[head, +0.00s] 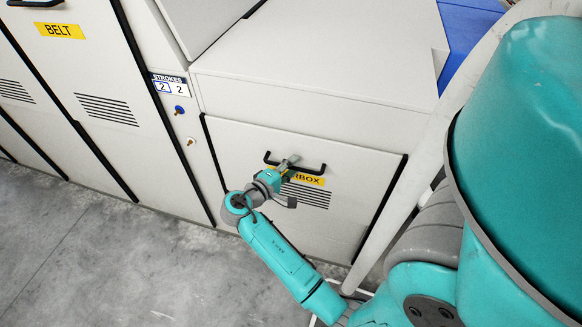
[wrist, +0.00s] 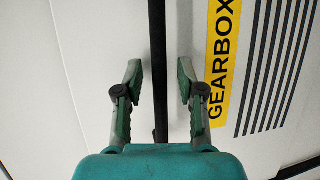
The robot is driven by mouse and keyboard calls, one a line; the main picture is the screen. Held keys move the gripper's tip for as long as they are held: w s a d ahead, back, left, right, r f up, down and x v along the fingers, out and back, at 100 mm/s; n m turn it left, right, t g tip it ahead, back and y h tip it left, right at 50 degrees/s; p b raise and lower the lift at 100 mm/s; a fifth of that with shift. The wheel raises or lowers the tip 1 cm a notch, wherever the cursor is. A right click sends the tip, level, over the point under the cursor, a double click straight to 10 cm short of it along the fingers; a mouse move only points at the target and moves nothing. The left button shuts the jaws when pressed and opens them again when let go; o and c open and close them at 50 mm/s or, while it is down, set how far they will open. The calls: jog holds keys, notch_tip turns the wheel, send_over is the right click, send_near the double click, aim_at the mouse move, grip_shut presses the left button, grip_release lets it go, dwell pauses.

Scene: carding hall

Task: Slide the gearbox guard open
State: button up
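The gearbox guard (head: 236,146) is a pale panel with black side edges, low on the machine, and looks shut. Its black bar handle (head: 315,168) is near the panel's upper middle, above a yellow GEARBOX label (head: 312,180). My gripper (head: 289,164) is at the handle and hides part of the handle and label. In the wrist view, my gripper (wrist: 159,75) is open, with one finger on each side of the black handle (wrist: 157,40). A gap shows between the bar and each finger. The label (wrist: 222,65) is to the right of the fingers.
A BELT panel (head: 70,95) with vents stands at the left. A STROKES counter (head: 169,86) reading 2 2 and a blue knob (head: 179,110) are on the narrow strip between the panels. The concrete floor (head: 110,265) in front is clear.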

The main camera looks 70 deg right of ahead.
grip_shut()
